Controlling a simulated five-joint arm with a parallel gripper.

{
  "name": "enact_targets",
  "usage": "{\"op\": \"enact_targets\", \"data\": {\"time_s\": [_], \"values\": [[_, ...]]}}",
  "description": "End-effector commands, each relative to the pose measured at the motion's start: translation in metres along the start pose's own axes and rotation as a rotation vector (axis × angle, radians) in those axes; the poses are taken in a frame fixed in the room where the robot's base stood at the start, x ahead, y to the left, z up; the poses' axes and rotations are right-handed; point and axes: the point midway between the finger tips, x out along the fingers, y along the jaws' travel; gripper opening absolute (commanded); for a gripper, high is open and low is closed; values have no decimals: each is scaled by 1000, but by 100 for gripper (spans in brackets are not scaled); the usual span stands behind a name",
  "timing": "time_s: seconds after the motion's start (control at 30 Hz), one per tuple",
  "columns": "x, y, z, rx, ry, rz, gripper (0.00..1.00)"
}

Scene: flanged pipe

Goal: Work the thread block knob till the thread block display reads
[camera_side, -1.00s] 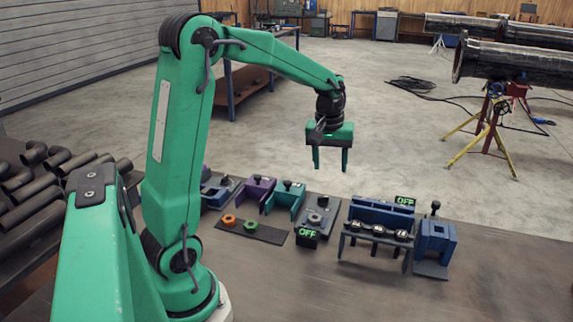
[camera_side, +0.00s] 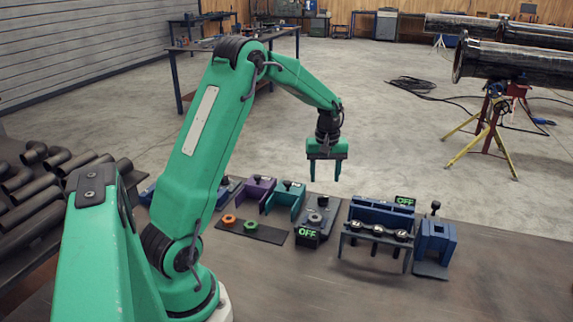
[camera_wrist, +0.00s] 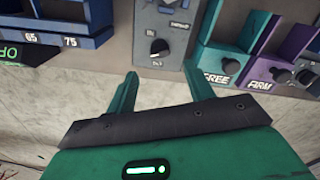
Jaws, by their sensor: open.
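A grey block (camera_side: 328,223) stands on the table in the side view, with a dark knob (camera_side: 322,201) at its back. A small black display (camera_side: 307,237) at its front reads OFF in green. I take it as the thread block; its lettering is too small to read. In the wrist view the grey block (camera_wrist: 172,25) is at the top, with a round black knob (camera_wrist: 160,47) bearing a white mark. My gripper (camera_side: 325,174) is open and empty above and behind the block. In the wrist view its fingers (camera_wrist: 161,77) point towards the knob, apart from it.
Teal (camera_side: 284,199) and purple (camera_side: 257,190) blocks stand left, behind a dark mat (camera_side: 268,235) with orange and green rings. The front table is clear.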

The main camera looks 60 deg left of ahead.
Motion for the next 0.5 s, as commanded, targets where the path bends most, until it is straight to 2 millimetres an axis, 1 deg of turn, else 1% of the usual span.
{"op": "enact_targets", "data": {"time_s": [0.5], "values": [[58, 0, 1, 1, -2, -1, 53]]}}
